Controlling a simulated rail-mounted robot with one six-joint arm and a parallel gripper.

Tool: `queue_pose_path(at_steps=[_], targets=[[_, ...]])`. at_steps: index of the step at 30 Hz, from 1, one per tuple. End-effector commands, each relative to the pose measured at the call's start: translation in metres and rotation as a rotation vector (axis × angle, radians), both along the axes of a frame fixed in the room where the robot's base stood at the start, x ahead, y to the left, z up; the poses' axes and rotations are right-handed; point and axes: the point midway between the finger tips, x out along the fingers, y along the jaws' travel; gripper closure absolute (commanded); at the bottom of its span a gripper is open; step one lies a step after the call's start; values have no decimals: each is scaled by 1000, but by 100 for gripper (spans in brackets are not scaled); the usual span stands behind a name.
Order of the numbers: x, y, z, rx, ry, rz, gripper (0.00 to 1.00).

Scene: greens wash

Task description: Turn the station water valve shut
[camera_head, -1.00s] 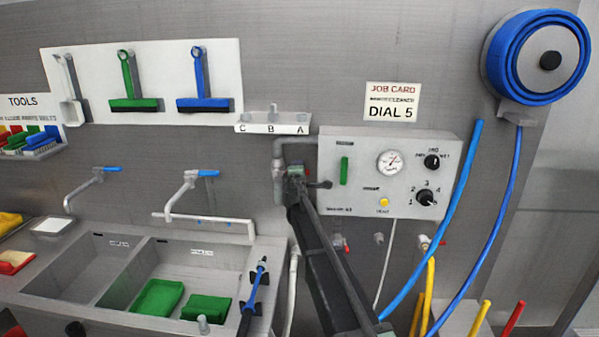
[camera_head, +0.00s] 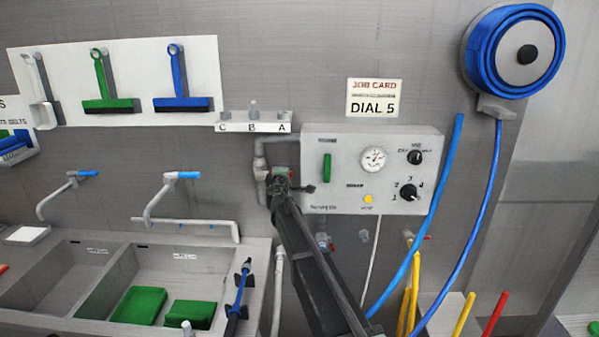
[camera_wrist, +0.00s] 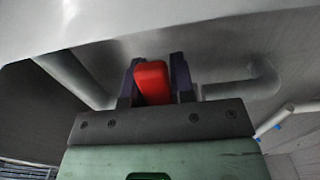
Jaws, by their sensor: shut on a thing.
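My gripper (camera_wrist: 155,84) is shut on a red valve handle (camera_wrist: 152,82), which stands between its two dark fingers in the wrist view. In the head view my gripper (camera_head: 282,174) is at the grey pipe (camera_head: 262,170), just left of the control panel. My arm and gripper hide most of the valve there, so I cannot tell the handle's angle against the pipe. In the wrist view a bent grey pipe (camera_wrist: 262,80) runs behind the fingers.
The control panel (camera_head: 335,192) with gauge and dials is close on the right. A shelf marked C, B, A (camera_head: 238,126) is above. Sinks (camera_head: 65,280) are at the lower left. A blue hose (camera_head: 489,190) hangs from the reel (camera_head: 480,70) at the right.

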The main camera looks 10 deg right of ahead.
Motion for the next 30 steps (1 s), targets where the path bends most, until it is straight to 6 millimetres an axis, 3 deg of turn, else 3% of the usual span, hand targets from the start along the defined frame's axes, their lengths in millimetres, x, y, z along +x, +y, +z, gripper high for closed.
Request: queue_pose_path(at_steps=[6, 7, 12, 23, 30], targets=[[-1, -2, 0, 7, 0, -4, 100], [-1, -2, 0, 7, 0, -4, 74], [-1, -2, 0, 6, 0, -4, 51], [-9, -1, 0, 4, 0, -4, 51], [-61, 8, 0, 5, 0, -3, 51]])
